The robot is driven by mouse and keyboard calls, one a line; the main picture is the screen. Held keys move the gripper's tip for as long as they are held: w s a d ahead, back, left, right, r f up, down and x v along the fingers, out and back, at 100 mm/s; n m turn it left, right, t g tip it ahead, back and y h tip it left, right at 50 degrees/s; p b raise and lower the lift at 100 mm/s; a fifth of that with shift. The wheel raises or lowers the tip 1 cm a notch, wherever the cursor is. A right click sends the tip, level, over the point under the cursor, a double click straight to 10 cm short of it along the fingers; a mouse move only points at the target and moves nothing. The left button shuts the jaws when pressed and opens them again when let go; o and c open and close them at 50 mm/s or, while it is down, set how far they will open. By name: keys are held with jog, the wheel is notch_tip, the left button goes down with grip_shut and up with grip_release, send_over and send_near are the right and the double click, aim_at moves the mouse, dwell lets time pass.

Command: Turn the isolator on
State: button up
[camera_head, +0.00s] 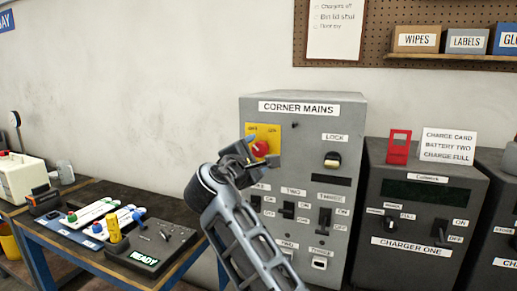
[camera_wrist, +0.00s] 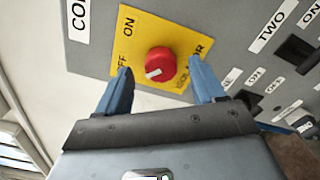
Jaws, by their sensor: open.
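The isolator is a round red knob (camera_head: 260,148) on a yellow plate (camera_head: 276,132), at the upper left of the grey CORNER MAINS box (camera_head: 315,125). In the wrist view the red knob (camera_wrist: 160,60) has a white mark on its lower left, on the side of the partly covered OFF label. The ON label (camera_wrist: 128,27) is at the plate's upper left. My gripper (camera_head: 240,153) is open in front of the plate, at its left in the head view. In the wrist view its blue fingers (camera_wrist: 160,72) stand apart on either side of the knob; contact cannot be told.
Switches labelled TWO (camera_head: 288,210) and THREE (camera_head: 324,220) and a LOCK knob (camera_head: 332,160) are on the same box. CHARGER ONE (camera_head: 420,200) stands to the right. A bench with a READY controller (camera_head: 150,245) is at left.

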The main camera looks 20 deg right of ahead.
aim_at(260, 149)
jog(key=shift+x, duration=1.15)
jog(key=shift+f, duration=0.1)
jog(key=c, duration=1.1)
